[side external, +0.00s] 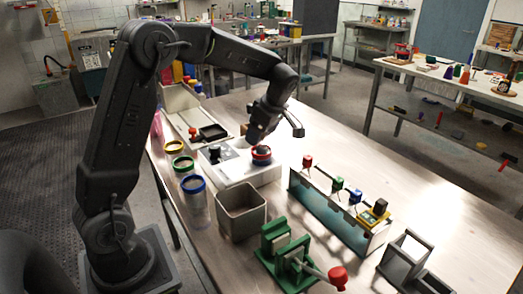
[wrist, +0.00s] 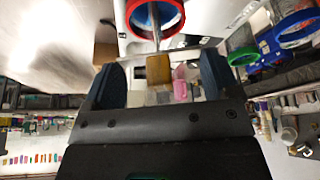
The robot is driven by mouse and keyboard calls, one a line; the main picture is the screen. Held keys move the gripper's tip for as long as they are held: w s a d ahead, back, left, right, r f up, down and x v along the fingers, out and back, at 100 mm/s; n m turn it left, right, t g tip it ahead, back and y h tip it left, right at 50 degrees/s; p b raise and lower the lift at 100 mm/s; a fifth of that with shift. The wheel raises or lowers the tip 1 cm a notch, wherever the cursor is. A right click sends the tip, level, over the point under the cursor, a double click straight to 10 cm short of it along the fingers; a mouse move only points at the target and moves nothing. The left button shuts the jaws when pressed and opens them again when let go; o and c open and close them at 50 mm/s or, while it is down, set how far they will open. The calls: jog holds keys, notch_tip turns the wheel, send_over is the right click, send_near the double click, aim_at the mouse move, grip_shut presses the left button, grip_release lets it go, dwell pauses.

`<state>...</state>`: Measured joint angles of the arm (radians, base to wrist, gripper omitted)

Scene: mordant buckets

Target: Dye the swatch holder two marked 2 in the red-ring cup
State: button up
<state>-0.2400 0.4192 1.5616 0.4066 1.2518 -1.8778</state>
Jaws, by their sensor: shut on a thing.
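The red-ring cup (side external: 262,153) stands in a white block on the bench, and its red ring (wrist: 183,24) is at the top of the wrist view, with a bluish inside. My gripper (side external: 264,136) is over this cup, and its two dark fingers (wrist: 159,84) flank a yellow-brown grip (wrist: 159,68). A thin grey stem (wrist: 156,38) runs from the grip into the cup's mouth. I take this for the held swatch holder. Its mark cannot be read, and its swatch is hidden. How deep it reaches is unclear.
A rack (side external: 330,215) holds several holders with coloured tops. Yellow-ring (side external: 175,147), green-ring (side external: 183,164) and blue-ring (side external: 194,184) jars line the left edge. A grey square bin (side external: 241,210) and a green press (side external: 287,256) with a red knob stand in front.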

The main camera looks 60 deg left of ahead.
jog(key=shift+r, duration=1.85)
jog(key=shift+r, duration=0.1)
dwell(1.1)
jog(key=shift+r, duration=1.4)
